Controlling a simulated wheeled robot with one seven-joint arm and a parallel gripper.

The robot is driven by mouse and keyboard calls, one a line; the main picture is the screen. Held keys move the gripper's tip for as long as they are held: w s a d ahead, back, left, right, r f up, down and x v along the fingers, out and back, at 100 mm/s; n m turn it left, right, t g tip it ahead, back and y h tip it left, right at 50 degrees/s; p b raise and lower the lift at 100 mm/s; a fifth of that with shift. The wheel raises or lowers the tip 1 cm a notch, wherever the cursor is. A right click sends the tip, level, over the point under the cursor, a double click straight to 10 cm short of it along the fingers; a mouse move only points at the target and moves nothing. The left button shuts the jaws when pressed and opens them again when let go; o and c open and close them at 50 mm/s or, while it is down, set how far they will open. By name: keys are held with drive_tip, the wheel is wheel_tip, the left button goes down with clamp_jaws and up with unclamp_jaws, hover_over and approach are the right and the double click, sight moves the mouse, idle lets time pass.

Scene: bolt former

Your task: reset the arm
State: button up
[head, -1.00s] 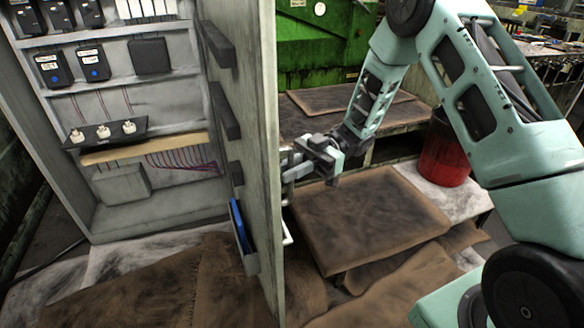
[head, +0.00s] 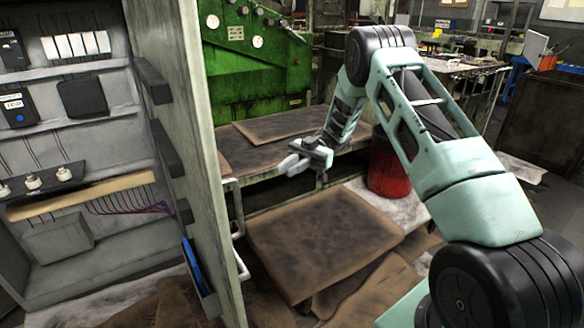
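My arm reaches out from the lower right, bends at a raised elbow and slopes down to the left. My gripper (head: 284,168) is in front of the low bench, to the right of the open cabinet door (head: 185,130). It is apart from the white door handle (head: 236,215). A pale finger shows at its left end, but it is too small to tell whether the fingers are open or shut. I see nothing held in it.
The open electrical cabinet (head: 75,150) stands at left. A green machine (head: 255,65) stands behind a low bench covered with brown sheets (head: 275,128). A red bucket (head: 388,172) is behind my arm. Brown cardboard (head: 320,235) lies in front. Open floor shows at right (head: 530,190).

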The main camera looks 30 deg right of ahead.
drive_tip(key=shift+w+d, duration=0.1)
drive_tip(key=shift+d, duration=0.2)
idle(0.4)
